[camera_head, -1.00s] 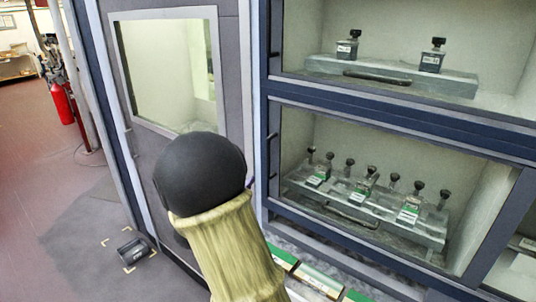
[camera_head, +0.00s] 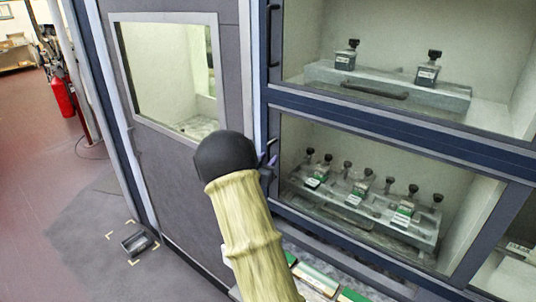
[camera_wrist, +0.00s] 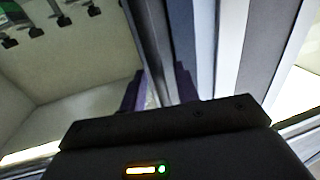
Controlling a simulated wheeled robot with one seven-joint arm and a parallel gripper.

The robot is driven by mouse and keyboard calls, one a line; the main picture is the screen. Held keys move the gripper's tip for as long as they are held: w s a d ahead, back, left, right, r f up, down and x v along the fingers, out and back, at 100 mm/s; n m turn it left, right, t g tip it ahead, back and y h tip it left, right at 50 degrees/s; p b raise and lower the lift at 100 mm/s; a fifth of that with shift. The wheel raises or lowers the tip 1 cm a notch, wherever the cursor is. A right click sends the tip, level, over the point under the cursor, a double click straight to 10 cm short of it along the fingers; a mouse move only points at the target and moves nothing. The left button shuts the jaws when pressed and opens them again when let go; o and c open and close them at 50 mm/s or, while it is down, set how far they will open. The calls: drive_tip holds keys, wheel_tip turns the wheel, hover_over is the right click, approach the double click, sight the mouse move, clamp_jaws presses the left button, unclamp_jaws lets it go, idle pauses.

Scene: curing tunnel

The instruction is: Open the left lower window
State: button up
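My gripper (camera_head: 268,162) is at that left edge, mostly behind my arm. In the wrist view my gripper (camera_wrist: 160,85) has its two purple fingers apart, pointing at the frame edge (camera_wrist: 152,35) between the pane and the blue and light posts. I cannot tell whether the handle is between the fingers.
The upper window (camera_head: 400,60) has two dark bottles on a tray behind it. A grey door (camera_head: 175,165) with a pane stands at the left. A small dark box (camera_head: 137,243) lies on the floor within corner marks. Open floor is at the left.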

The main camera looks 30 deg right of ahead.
drive_tip(key=shift+w+d, duration=0.2)
drive_tip(key=shift+d, duration=0.15)
clamp_jaws()
drive_tip(key=shift+s, duration=0.1)
